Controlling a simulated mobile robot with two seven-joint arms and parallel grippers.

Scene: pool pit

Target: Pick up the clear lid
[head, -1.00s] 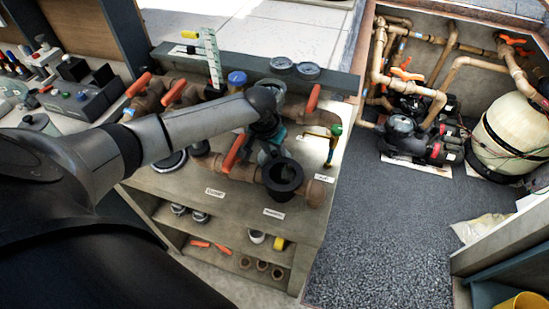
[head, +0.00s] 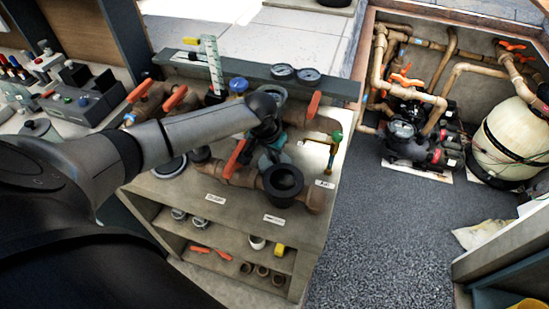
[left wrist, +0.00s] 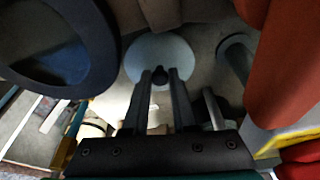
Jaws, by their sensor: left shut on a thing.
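The clear lid (left wrist: 161,57) is a pale round disc with a dark knob at its middle. My left gripper (left wrist: 160,76) is shut on that knob in the left wrist view. In the head view the left gripper (head: 268,146) points down over the bench, just behind the black open pot (head: 284,184). The lid is mostly hidden there by the arm and gripper. Whether it touches the bench under it is not clear. My right gripper is not in view.
Brown pipes with orange handles (head: 236,158) stand close around the gripper. A brass piece with a green knob (head: 335,138) is to its right. Two gauges (head: 296,73) sit on the back ledge. The gravel floor (head: 375,235) at right is open.

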